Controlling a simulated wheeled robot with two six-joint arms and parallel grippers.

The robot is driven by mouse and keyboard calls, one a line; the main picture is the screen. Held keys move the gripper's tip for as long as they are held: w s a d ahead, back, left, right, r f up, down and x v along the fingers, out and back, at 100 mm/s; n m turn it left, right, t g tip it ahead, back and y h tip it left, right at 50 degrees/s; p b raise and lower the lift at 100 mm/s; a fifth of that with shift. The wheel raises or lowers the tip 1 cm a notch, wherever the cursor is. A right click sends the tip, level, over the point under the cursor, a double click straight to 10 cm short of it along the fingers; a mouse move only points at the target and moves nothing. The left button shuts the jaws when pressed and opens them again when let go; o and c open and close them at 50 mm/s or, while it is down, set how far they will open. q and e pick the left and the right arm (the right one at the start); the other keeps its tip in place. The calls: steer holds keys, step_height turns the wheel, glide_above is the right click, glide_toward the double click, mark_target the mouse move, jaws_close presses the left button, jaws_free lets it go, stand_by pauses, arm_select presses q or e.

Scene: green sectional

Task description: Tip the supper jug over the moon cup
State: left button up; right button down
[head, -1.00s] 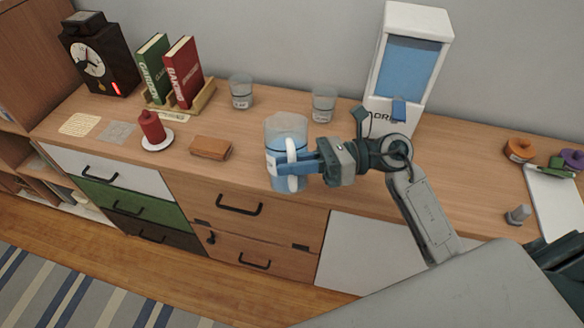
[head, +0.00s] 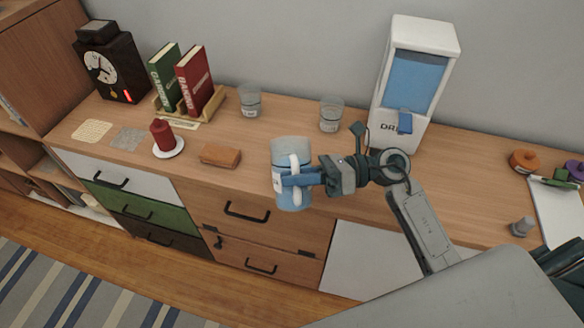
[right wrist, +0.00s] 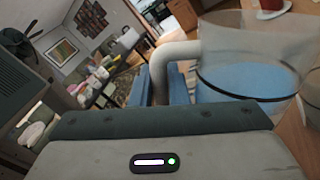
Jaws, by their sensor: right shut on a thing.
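A clear jug (head: 290,200) with blue liquid and a white handle is held upright in front of the sideboard's front edge. My right gripper (head: 300,178) is shut on the jug's handle. In the right wrist view the jug (right wrist: 245,80) stands at the right, with its blue liquid level below the rim. Two clear cups with small labels stand at the back, a left cup (head: 249,100) and a right cup (head: 331,114). The labels are too small to read, so I cannot tell which is the moon cup. My left gripper is not in view.
A water dispenser (head: 414,85) stands behind my right arm. A brown block (head: 220,155), a red candle on a white saucer (head: 168,149), books (head: 185,80) and a clock (head: 107,66) are to the left. Tape rolls (head: 524,160) lie at the right.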

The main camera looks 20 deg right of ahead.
steer(key=shift+r, duration=0.15)
steer(key=shift+w+r+m+p, duration=0.1)
steer(key=shift+m+p, duration=0.3)
steer(key=shift+p, duration=0.05)
steer(key=shift+w+r+m+p, duration=0.15)
steer(key=shift+r+m+p, duration=0.1)
steer(key=shift+m+p, duration=0.25)
stand_by(0.3)
